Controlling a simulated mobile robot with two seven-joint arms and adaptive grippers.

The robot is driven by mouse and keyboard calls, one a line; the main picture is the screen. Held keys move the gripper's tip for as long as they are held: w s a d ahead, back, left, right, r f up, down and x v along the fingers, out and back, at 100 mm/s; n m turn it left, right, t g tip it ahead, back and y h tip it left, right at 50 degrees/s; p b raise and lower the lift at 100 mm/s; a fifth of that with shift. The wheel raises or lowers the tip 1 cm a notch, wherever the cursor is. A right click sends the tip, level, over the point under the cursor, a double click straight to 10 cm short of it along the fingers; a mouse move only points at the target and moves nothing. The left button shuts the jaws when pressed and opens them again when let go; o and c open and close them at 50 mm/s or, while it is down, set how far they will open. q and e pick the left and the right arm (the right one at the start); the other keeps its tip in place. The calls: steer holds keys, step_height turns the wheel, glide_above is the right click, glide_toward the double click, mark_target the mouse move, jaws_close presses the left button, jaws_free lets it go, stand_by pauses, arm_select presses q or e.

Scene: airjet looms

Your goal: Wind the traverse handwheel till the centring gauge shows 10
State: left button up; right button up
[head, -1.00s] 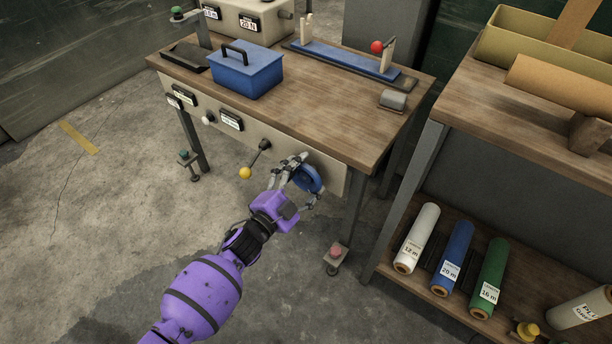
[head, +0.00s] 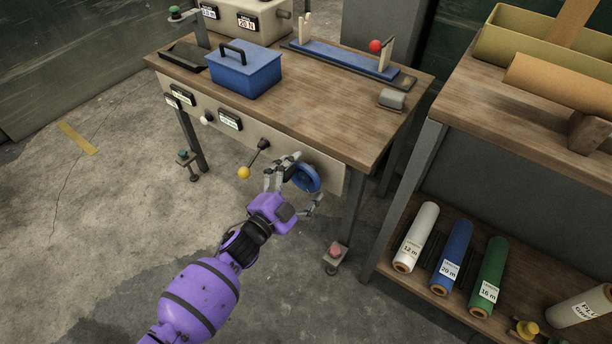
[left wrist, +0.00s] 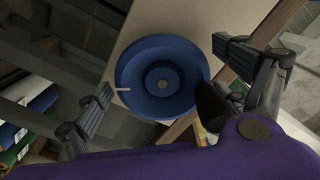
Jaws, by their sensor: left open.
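The blue round handwheel (head: 306,178) sits on the pale front panel of the wooden-topped bench, near its right end. My left gripper (head: 300,186) is open in front of it, with one finger on each side. In the left wrist view the handwheel (left wrist: 150,92) shows as a dished disc with a pale mark at its left rim, between the spread fingers (left wrist: 163,72). I cannot tell whether either finger touches it. Small label plates, one (head: 230,120) on the panel, are too small to read, and I cannot tell which is the centring gauge. My right gripper is not in view.
A lever with a yellow ball (head: 244,172) sticks out just left of the handwheel. A blue lidded box (head: 245,75) stands on the bench. A shelf with several rolls (head: 455,255) is at the right. Open floor lies left of my arm.

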arm_select(q)
steer(key=v, duration=1.1)
steer(key=shift+s+a, duration=0.1)
